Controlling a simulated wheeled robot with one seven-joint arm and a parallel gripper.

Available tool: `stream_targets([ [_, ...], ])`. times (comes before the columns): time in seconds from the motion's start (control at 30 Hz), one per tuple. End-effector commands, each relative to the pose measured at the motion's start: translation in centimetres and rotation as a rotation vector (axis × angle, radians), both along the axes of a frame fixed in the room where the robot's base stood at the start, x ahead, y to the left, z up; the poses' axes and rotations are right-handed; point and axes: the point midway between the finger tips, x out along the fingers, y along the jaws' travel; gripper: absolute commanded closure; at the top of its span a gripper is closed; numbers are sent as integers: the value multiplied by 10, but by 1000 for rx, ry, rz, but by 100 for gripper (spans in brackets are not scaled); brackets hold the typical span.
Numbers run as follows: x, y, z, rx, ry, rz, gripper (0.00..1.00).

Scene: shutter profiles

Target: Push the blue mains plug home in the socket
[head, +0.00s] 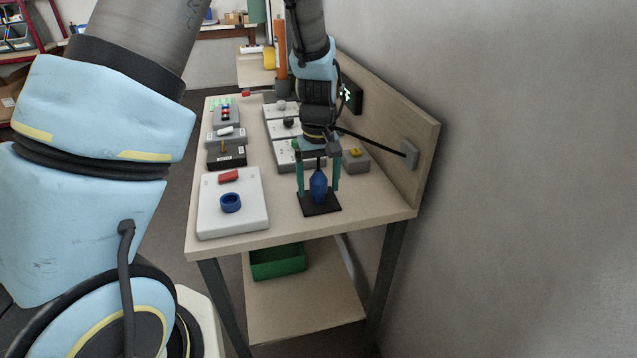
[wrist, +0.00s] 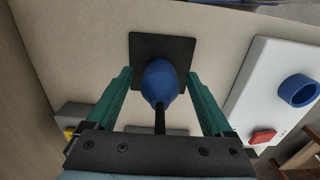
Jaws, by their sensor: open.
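The blue plug (head: 318,186) stands upright on a black square plate (head: 331,208) near the table's front edge. In the wrist view the blue plug (wrist: 160,82) is a rounded blue body with a thin black stem rising towards my gripper. My gripper (head: 318,192) points down over it, its green fingers open on either side. The wrist view shows a gap between each finger and the plug. A blue ring (head: 231,203), possibly the socket, is on a white board (head: 249,222) to the left. I cannot tell whether it is the socket.
A red block (head: 228,176) is on the white board. Grey and black units (head: 226,156) stand behind it. A grey block (head: 356,160) with a yellow part is right of my gripper. A black line runs to a grey box (head: 410,154) on the upright back panel (head: 424,150).

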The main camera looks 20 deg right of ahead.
Motion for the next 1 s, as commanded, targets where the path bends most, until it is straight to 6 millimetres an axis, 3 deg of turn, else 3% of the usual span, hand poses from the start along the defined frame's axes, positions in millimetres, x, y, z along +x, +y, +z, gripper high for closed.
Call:
stream_targets([
  [0.17, 0, 0, 0, 0, 0, 0, 15],
  [0.9, 0, 0, 0, 0, -1, 0, 99],
  [1.0, 0, 0, 0, 0, -1, 0, 100],
])
